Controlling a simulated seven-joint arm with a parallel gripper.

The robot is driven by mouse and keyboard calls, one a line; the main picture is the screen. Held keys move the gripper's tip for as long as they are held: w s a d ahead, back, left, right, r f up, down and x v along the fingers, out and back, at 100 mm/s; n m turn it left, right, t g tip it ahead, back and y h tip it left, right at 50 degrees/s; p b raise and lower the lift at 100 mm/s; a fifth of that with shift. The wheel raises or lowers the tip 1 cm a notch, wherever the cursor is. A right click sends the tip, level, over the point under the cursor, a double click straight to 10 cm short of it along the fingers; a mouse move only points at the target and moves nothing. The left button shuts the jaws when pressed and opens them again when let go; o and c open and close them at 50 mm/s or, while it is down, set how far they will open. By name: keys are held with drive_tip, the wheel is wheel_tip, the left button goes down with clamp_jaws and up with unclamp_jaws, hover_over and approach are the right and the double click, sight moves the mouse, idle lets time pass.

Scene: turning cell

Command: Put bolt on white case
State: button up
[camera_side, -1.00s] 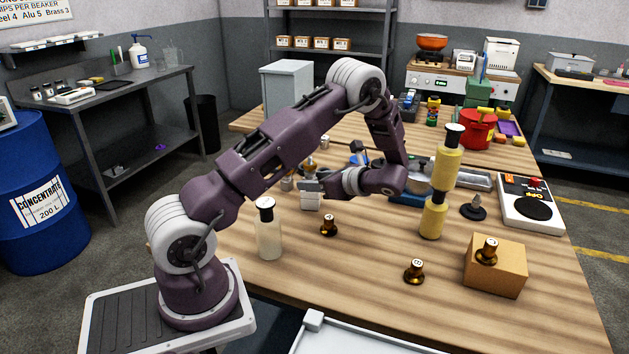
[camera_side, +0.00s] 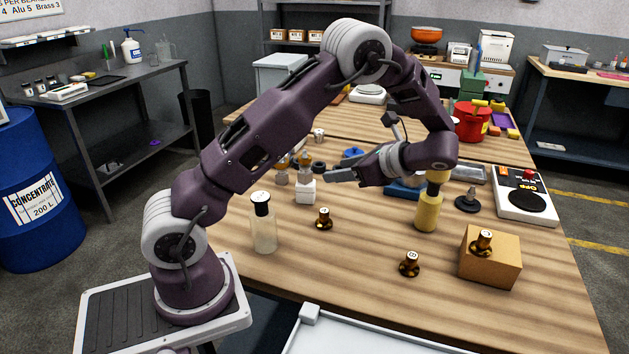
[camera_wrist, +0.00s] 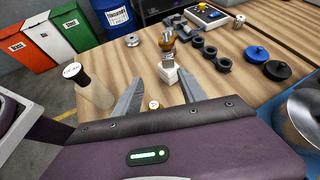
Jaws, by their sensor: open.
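The white case (camera_side: 305,192) is a small white block on the wooden table, left of my gripper (camera_side: 329,176) in the side view. In the wrist view, the white case (camera_wrist: 168,73) lies beyond my open, empty gripper (camera_wrist: 159,78). A brass-coloured piece with a pale top (camera_wrist: 167,42) shows right above the case; whether it stands on it or behind it, I cannot tell. No piece is clearly recognisable as the bolt.
A black-capped bottle (camera_side: 264,228) stands at the front left. Dark rings (camera_wrist: 208,52) lie right of the case.

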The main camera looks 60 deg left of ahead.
drive_tip(key=s+d+r+n+t+h, duration=0.5)
drive_tip(key=s+d+r+n, duration=0.1)
drive_tip(key=s+d, duration=0.4)
drive_tip(key=s+d+r+n+t+h, duration=0.5)
drive_tip(key=s+d+n+h, duration=0.1)
drive_tip(key=s+d, duration=0.4)
drive_tip(key=shift+s+d+r, duration=0.15)
drive_tip(key=shift+s+r, duration=0.15)
drive_tip(key=shift+r, duration=0.05)
